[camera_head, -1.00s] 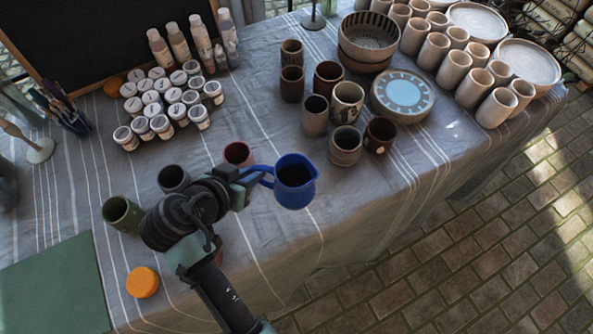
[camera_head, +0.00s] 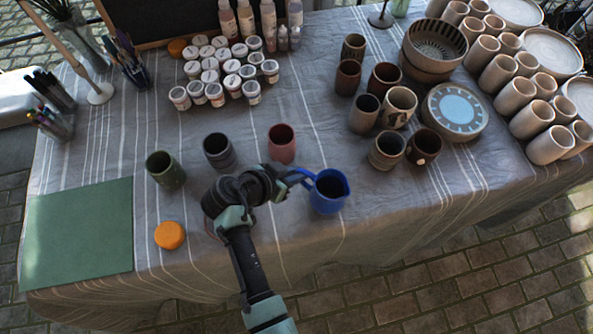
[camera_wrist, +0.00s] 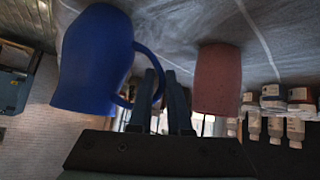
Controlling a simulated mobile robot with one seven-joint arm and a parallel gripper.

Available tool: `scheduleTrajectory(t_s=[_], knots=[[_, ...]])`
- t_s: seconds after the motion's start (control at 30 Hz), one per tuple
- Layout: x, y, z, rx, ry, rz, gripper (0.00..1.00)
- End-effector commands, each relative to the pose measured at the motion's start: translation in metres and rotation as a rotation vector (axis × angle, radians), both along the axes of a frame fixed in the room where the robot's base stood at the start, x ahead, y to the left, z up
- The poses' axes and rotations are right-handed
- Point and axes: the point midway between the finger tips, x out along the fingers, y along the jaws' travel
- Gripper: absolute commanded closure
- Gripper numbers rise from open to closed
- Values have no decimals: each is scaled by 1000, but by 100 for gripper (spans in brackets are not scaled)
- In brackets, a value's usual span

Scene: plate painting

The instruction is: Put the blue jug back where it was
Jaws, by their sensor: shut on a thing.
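The blue jug (camera_head: 328,192) is near the front edge of the table in the head view, to the right of my gripper (camera_head: 298,178). My gripper is shut on the jug's handle. In the wrist view the jug (camera_wrist: 92,62) fills the upper left, and the fingers (camera_wrist: 160,100) close on its handle. Whether the jug's base touches the cloth cannot be told.
A red cup (camera_head: 282,146), a dark grey cup (camera_head: 218,152) and a green cup (camera_head: 165,170) stand behind and left of my gripper. An orange round thing (camera_head: 169,235) and a green mat (camera_head: 80,235) lie at left. Several cups stand right of the jug, around a patterned plate (camera_head: 454,111). Bare cloth (camera_head: 345,150) lies behind the jug.

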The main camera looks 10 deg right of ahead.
Motion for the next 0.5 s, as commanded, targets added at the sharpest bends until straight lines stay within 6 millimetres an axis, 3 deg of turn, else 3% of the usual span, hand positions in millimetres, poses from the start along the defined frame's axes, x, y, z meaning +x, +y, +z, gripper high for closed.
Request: scheduleTrajectory(t_s=[0.37,0.4,0.5], knots=[[1,0,-4,-1,-3,0,100],[0,0,-4,1,-1,0,80],[0,0,-4,0,-1,-1,62]])
